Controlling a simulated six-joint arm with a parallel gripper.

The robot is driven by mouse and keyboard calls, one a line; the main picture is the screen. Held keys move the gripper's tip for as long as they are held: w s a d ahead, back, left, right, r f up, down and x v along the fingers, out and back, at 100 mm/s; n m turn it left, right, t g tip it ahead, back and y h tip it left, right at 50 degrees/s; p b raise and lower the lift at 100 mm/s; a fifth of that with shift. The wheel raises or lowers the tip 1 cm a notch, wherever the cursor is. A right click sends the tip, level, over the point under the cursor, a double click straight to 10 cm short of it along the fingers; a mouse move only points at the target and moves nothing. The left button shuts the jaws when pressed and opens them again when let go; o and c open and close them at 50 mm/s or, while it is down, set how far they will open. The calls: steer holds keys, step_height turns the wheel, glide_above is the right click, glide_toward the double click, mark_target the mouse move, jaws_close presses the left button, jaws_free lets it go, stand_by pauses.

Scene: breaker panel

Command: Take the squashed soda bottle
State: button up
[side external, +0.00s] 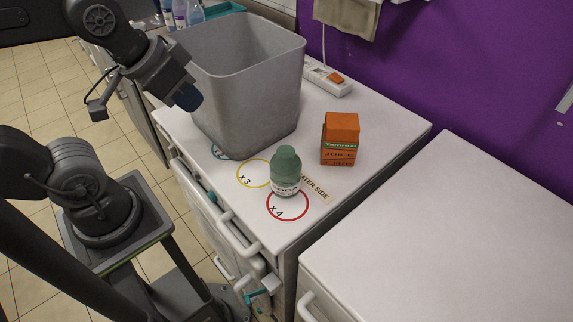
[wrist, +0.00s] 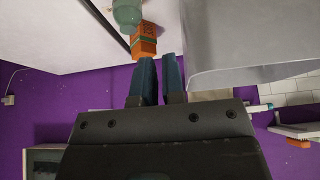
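The squashed soda bottle (side external: 286,171) is green and short with a pale label. It stands upright on the white counter, at the red ring marked x 4. It also shows in the wrist view (wrist: 127,14) at the top edge, partly cut off. My gripper (side external: 188,98) hangs to the left of the grey bin in the side view, well apart from the bottle. In the wrist view its two blue fingers (wrist: 160,60) have a gap between them with nothing held.
A tall grey open bin (side external: 245,85) stands between my gripper and the back of the counter. An orange juice carton (side external: 340,139) stands behind and right of the bottle. A power strip (side external: 328,78) lies by the purple wall. The counter (side external: 385,130) is clear right of the carton.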

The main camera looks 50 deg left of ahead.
steer(key=o, duration=1.5)
steer(key=shift+o, duration=0.2)
steer(key=m+g, duration=0.6)
steer(key=m, duration=1.2)
glide_toward(288, 155)
steer(key=shift+a, duration=0.1)
step_height(288, 155, down, 13)
steer(key=shift+a+f, duration=0.1)
